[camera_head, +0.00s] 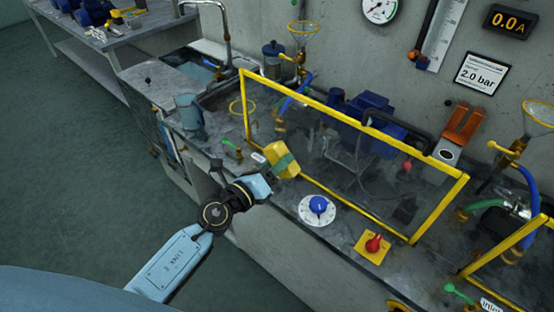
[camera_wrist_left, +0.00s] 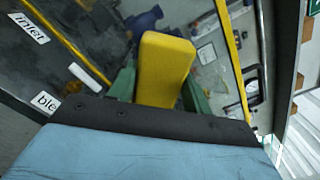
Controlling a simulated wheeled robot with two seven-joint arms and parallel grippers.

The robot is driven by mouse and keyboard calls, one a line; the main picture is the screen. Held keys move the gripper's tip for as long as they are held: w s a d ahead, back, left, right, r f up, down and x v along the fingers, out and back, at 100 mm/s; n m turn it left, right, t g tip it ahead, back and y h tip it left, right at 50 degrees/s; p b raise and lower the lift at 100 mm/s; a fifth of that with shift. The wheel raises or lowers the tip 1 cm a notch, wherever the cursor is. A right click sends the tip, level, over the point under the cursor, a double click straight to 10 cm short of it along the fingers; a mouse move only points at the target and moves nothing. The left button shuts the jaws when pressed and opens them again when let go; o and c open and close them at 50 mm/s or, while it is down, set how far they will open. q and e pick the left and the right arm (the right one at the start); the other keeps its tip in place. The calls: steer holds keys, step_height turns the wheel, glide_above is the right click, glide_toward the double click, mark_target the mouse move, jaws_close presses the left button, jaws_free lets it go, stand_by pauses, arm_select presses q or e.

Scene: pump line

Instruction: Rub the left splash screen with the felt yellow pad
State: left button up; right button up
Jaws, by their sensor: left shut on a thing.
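The left splash screen (camera_head: 340,150) is a clear pane in a yellow frame, standing upright on the bench in the head view. Its yellow frame (camera_wrist_left: 68,40) also shows in the left wrist view. My left gripper (camera_head: 276,168) is shut on the yellow pad (camera_head: 281,159), its green fingers on either side of it. The pad is at the lower left part of the screen, in front of the pane; I cannot tell whether it touches. In the left wrist view the pad (camera_wrist_left: 165,68) stands out between the fingers. My right gripper is not in view.
A blue knob (camera_head: 318,205) on a white dial and a red knob (camera_head: 374,243) on a yellow plate sit in front of the screen. A grey-blue jug (camera_head: 188,112) stands at the left. A second yellow-framed screen (camera_head: 508,246) is at the right. A blue pump (camera_head: 366,117) sits behind the pane.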

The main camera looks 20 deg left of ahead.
mark_target(328, 153)
arm_select(q)
steer(key=x, duration=0.6)
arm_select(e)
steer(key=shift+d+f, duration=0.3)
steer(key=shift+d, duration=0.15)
arm_select(q)
steer(key=shift+w+d+b, duration=0.25)
steer(key=shift+w+b, duration=0.05)
steer(key=shift+w, duration=0.4)
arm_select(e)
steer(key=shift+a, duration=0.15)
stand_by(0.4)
arm_select(q)
steer(key=shift+s+d+p, duration=0.35)
steer(key=shift+d, duration=0.4)
steer(key=shift+s+d+p, duration=0.3)
steer(key=shift+d, duration=0.45)
steer(key=shift+s+d+p, duration=0.15)
steer(key=shift+s+d, duration=0.05)
steer(key=shift+d, duration=0.5)
steer(key=shift+s+d+p, duration=0.15)
steer(key=shift+s+d, duration=0.1)
steer(key=shift+d, duration=0.45)
steer(key=shift+s+d+p, duration=0.15)
steer(key=shift+s+d, duration=0.05)
steer(key=shift+d, duration=0.45)
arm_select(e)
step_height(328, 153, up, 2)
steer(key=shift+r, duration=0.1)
